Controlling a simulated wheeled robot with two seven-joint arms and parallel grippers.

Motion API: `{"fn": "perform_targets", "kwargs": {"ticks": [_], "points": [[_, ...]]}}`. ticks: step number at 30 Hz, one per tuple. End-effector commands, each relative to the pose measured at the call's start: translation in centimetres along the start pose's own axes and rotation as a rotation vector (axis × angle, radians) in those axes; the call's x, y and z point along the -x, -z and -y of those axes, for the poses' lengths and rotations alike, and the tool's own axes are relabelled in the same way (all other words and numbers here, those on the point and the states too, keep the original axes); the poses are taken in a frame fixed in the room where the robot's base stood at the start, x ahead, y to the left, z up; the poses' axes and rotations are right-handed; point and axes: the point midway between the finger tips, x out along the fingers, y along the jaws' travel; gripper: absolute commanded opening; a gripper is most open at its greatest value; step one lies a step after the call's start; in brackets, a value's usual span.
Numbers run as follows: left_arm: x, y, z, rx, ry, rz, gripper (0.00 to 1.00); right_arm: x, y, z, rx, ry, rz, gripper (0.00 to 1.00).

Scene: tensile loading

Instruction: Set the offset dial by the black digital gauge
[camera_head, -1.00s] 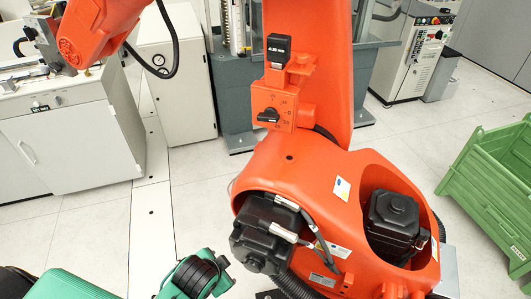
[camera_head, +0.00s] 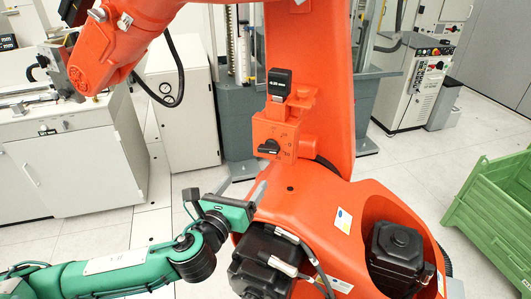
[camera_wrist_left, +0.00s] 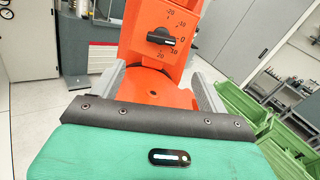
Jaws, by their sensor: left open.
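The black digital gauge (camera_head: 280,82) sits on an orange bracket on the upright orange robot arm. Its white reading looks like about 4.20 mm, but it is too small to be sure. The offset dial, a black knob (camera_head: 269,147), is on the orange block below the gauge. In the left wrist view the knob (camera_wrist_left: 160,38) has a white mark on its right side, roughly towards the 0 of the printed scale. My left gripper (camera_head: 243,188) is open and empty, below the dial and apart from it. Its two fingers (camera_wrist_left: 157,72) show below the knob. My right gripper is out of view.
The wide orange base (camera_head: 318,193) with black motors is close to my left gripper. A green crate (camera_head: 492,200) stands at the right. White cabinets (camera_head: 75,165) stand at the left. An orange arm link (camera_head: 120,45) hangs at upper left.

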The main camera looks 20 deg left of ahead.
Motion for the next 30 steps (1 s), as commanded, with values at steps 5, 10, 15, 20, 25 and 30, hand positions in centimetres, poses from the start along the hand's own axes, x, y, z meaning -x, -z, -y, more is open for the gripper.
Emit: {"fn": "perform_targets", "kwargs": {"ticks": [5, 10, 15, 20, 25, 30], "points": [[-1.1, -0.5, 0.1, -0.029, 0.006, 0.009, 0.76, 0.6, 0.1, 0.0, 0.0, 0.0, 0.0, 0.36], [-4.0, -0.7, 0.1, -0.026, 0.004, 0.009, 0.76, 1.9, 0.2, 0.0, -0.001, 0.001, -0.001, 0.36], [-7.4, -0.7, 0.2, -0.026, 0.004, 0.007, 0.76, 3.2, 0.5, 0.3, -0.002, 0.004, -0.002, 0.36], [-10.3, -0.7, 0.1, -0.023, 0.003, 0.007, 0.76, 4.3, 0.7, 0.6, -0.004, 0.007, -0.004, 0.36], [-12.5, -0.5, 0.1, -0.024, 0.004, 0.006, 0.76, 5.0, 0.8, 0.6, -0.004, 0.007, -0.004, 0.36], [-13.6, -0.4, 0.1, -0.024, 0.004, 0.006, 0.76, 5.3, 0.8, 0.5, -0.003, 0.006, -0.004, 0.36]]}}
